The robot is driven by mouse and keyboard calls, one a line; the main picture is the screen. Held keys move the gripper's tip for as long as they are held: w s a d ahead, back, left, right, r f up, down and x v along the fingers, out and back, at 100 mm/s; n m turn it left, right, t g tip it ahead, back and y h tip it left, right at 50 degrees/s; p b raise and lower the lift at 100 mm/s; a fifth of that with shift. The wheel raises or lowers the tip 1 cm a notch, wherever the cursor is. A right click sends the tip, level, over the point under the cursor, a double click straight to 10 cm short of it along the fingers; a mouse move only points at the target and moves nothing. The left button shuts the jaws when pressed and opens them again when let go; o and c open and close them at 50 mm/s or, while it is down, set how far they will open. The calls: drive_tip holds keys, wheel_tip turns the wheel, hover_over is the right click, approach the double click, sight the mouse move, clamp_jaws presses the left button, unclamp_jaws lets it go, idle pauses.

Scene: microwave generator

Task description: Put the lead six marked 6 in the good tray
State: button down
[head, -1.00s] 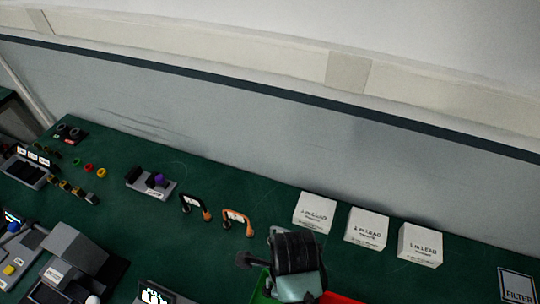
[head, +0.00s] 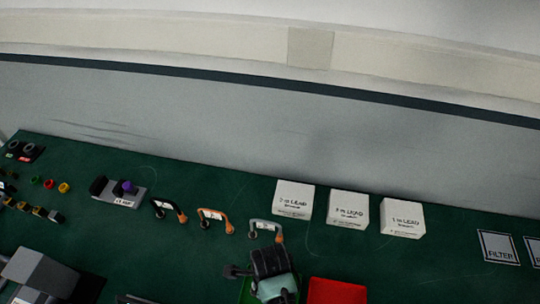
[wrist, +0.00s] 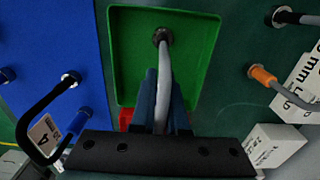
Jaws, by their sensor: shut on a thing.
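My gripper (wrist: 163,108) is shut on a grey lead (wrist: 164,75). The lead's black end (wrist: 162,37) shows over the green tray (wrist: 200,60) in the wrist view; I cannot tell whether it touches the tray floor. The held lead's marking is hidden. In the head view my gripper (head: 272,285) covers most of the green tray (head: 246,290). A grey lead with an orange end (head: 266,229) lies just behind the gripper. An orange lead (head: 214,216) and a black lead with an orange end (head: 169,208) lie to its left.
A red tray (head: 337,291) stands right of the green one. White lead boxes (head: 347,208) stand in a row at the back. In the wrist view a blue surface (wrist: 45,40) with a black lead (wrist: 45,108) is left of the green tray.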

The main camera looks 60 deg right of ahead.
drive_tip(key=shift+f, duration=0.25)
drive_tip(key=shift+f, duration=0.15)
drive_tip(key=c, duration=0.9)
unclamp_jaws()
wheel_tip(320, 180, up, 12)
drive_tip(key=shift+r, duration=0.2)
